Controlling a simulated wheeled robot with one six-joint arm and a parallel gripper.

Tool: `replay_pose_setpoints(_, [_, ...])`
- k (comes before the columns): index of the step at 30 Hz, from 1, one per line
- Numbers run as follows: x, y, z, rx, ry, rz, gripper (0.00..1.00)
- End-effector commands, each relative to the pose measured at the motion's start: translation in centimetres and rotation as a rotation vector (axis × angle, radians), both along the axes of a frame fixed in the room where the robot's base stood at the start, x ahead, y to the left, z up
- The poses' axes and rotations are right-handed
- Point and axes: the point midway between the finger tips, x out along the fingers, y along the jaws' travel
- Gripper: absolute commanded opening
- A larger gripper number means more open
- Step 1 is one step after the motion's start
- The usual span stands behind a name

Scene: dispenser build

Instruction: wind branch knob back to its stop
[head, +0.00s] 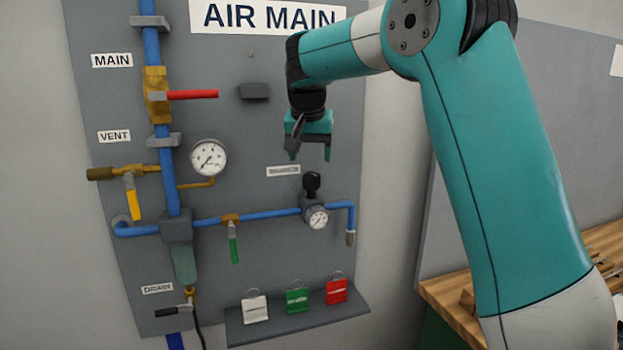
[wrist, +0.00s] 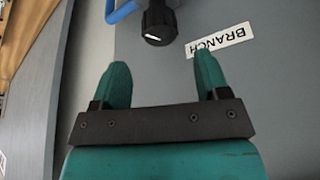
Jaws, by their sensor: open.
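The branch knob (head: 312,182) is a black knob on top of the regulator, above a small round gauge (head: 317,217) on the blue branch pipe. In the wrist view the knob (wrist: 159,24) is at the top, dark with a white mark on its end. My gripper (head: 308,156) is open and empty, pointing down, above the knob and apart from it. In the wrist view its two teal fingers (wrist: 163,78) are spread with nothing between them. The BRANCH label (wrist: 221,36) is beside the knob.
The red main handle (head: 193,95), yellow vent handle (head: 131,198) and green branch handle (head: 233,243) are to the left. A large gauge (head: 208,158) is left of my gripper. A shelf (head: 298,322) below holds white, green and red tags. A wooden bench (head: 447,300) stands at right.

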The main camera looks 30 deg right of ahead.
Motion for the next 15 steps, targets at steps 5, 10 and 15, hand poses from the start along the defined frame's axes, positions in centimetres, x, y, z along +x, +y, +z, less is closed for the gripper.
replay_pose_setpoints(5, [1.0, -1.0, -3.4, 0.001, 0.005, -0.002, 0.69])
replay_pose_setpoints(10, [1.8, -1.6, -5.5, 0.001, 0.003, -0.002, 0.69])
replay_pose_setpoints(15, [2.1, -1.7, -6.5, 0.001, 0.001, 0.000, 0.69])
